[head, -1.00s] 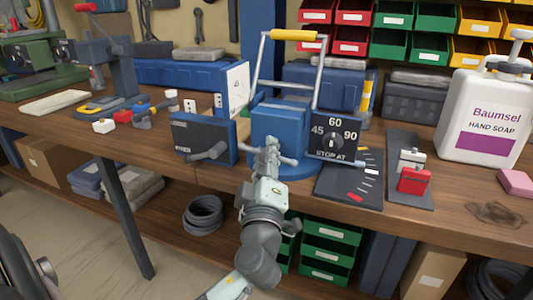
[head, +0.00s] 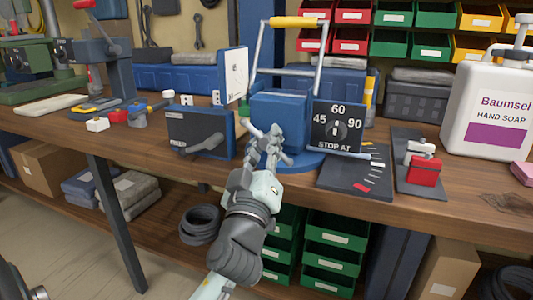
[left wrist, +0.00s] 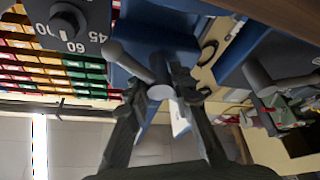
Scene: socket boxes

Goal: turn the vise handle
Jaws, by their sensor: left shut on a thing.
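The blue vise (head: 278,115) stands on the bench edge in the head view, with a grey bar handle (head: 251,129) across its front. The handle slopes, with its left end raised. My left gripper (head: 271,136) is at the front of the vise, shut on the handle and hiding part of it. In the left wrist view the two dark fingers (left wrist: 165,88) close around the handle's round hub region, and the bar (left wrist: 128,62) sticks out to the upper left. The dial panel (head: 338,128), marked 45, 60 and 90, is beside the vise. My right gripper is not in view.
A blue box with a grey lever (head: 200,132) stands close left of the vise. A white soap bottle (head: 490,105) stands far right. Open space lies before the bench.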

